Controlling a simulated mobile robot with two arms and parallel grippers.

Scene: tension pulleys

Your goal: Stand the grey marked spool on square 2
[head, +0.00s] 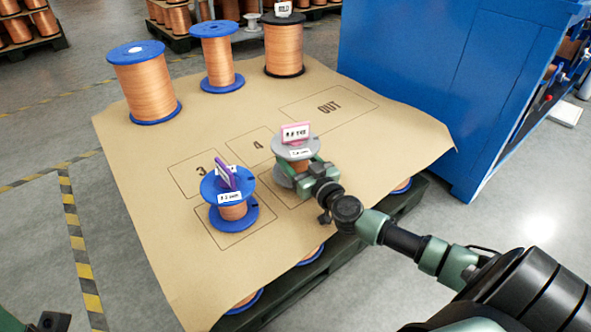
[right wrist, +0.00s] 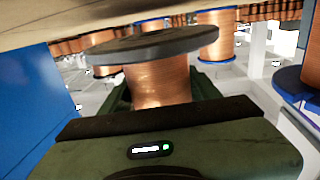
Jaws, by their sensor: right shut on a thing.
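The grey spool (head: 283,147) stands upright at the front right square (head: 293,202), whose number is hidden. It has copper winding, a white label and a pink-and-white tag on top. My right gripper (head: 313,174) is shut on it from the right. In the right wrist view the grey flange (right wrist: 150,44) and copper winding (right wrist: 158,84) are at the jaws. The flange is close to the brown sheet; I cannot tell whether they touch. A green and dark part at the bottom left of the head view seems to be my left gripper (head: 52,321), mostly cut off.
A blue spool (head: 232,211) with a purple tag stands on the front left square. Squares 3 (head: 200,168) and 4 (head: 258,145) and the OUT box (head: 328,107) are empty. Several larger spools stand at the back. A blue machine (head: 440,90) stands right.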

